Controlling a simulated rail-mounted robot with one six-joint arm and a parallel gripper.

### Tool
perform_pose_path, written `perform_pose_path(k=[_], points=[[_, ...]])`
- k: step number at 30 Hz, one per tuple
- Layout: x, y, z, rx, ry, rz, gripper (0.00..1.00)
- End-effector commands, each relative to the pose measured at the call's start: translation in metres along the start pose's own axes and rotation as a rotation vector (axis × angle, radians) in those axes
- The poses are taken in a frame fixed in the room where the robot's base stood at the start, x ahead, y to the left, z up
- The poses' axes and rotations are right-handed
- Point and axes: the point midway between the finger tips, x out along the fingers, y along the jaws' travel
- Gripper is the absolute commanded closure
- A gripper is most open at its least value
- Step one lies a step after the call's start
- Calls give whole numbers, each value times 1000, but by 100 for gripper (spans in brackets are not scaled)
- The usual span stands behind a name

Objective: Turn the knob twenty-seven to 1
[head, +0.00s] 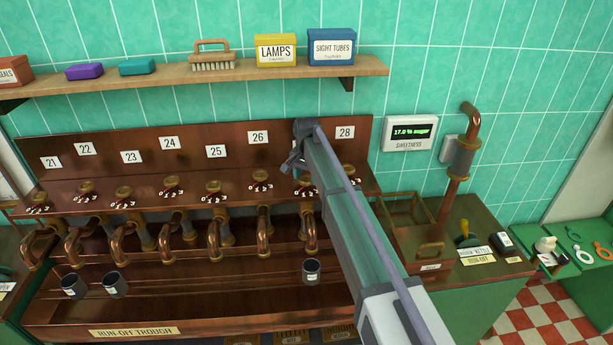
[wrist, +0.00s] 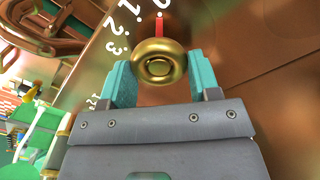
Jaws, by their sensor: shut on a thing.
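A round brass knob (wrist: 159,68) sits between the two teal fingers of my gripper (wrist: 160,85) in the wrist view, and the gripper is shut on it. A red pointer (wrist: 159,24) at the knob points to the top of that view, to the right of the white numerals 1, 2 and 3. The mark it points at is cut off by the frame edge. In the head view my arm reaches the panel (head: 190,142) between plates 26 (head: 258,138) and 28 (head: 345,132). It hides the plate and most of the knob there.
Several similar knobs with taps stand in a row to the left, such as the one under 26 (head: 261,175). Dark cups (head: 312,271) stand on the run-off trough (head: 135,333). A sweetness display (head: 411,132) reads 17.0 % sugar. A shelf (head: 180,77) runs above.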

Motion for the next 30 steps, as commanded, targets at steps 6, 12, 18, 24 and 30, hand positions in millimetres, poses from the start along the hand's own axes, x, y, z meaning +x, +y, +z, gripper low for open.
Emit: perform_pose_path(k=[6,12,18,24,30], points=[[0,0,0,-59,0,0,67],[0,-1,0,-178,0,0,67],[0,-1,0,-317,0,0,67],[0,-2,1,-433,0,0,67],[0,-2,1,-499,-1,0,67]])
